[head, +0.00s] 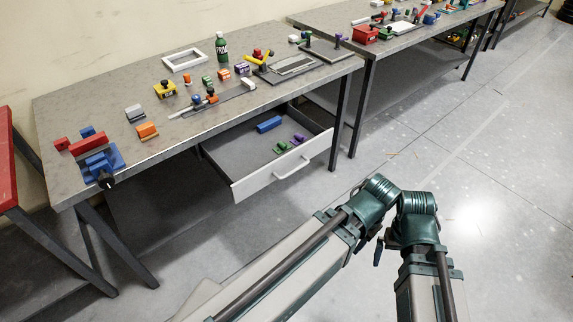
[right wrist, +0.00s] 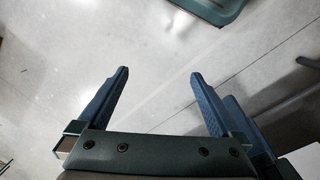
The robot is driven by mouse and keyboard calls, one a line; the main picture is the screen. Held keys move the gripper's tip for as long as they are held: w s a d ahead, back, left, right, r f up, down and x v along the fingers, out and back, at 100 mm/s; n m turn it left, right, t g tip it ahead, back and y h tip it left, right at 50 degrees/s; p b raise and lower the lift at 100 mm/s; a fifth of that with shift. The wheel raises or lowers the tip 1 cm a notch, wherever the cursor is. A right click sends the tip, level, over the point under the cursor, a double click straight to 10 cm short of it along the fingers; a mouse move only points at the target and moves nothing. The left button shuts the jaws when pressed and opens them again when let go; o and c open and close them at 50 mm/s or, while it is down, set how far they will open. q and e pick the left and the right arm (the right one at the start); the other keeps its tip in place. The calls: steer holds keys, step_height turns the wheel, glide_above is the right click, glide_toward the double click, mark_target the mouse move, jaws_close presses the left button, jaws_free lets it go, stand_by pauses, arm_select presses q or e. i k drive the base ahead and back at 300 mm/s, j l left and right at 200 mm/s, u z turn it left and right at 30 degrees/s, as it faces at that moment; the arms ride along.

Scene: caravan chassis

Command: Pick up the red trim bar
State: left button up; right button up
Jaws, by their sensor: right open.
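A red bar (head: 88,143) lies at the left end of the near workbench, by a blue vise-like fixture (head: 101,164). It looks like the red trim bar; I cannot tell whether it rests on the fixture or is clamped in it. My right gripper (right wrist: 158,76) shows in the right wrist view with its two blue fingers wide apart and nothing between them. Pale floor lies beyond the fingers, away from the bench top. My left gripper is in neither view.
Floor at right is clear.

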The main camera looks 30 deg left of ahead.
mark_target(80, 148)
steer(key=u, duration=2.4)
